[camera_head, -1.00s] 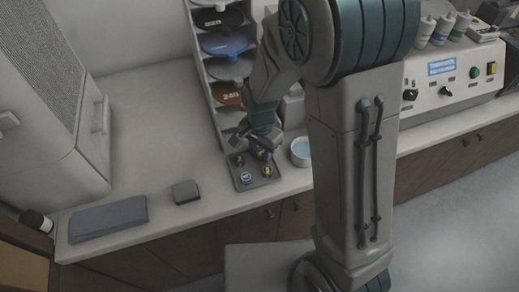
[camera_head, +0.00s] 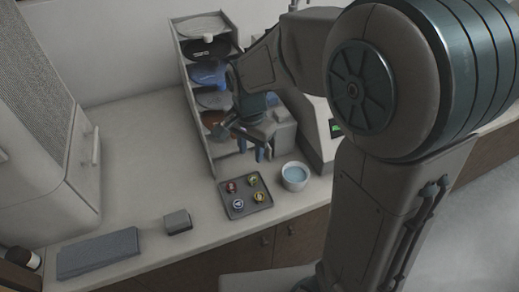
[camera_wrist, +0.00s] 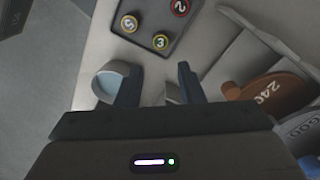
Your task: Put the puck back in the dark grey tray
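The dark grey tray (camera_head: 237,209) lies on the counter with several round pucks on it, including a red-ringed puck (camera_head: 231,187), a yellow-ringed puck (camera_head: 253,180), a blue one (camera_head: 238,205) and another yellow one (camera_head: 259,197). In the wrist view the tray (camera_wrist: 150,52) shows at the top with pucks marked 5 (camera_wrist: 129,23), 3 (camera_wrist: 160,42) and 2 (camera_wrist: 179,7). My gripper (camera_head: 263,152) is above the counter behind the tray. In the wrist view its fingers (camera_wrist: 158,80) are apart, with nothing held between them.
A white bowl of bluish liquid (camera_head: 295,177) stands right of the tray. A rack of discs (camera_head: 196,110) stands behind it. A small grey block (camera_head: 178,222) and a dark folded mat (camera_head: 98,253) lie to the left.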

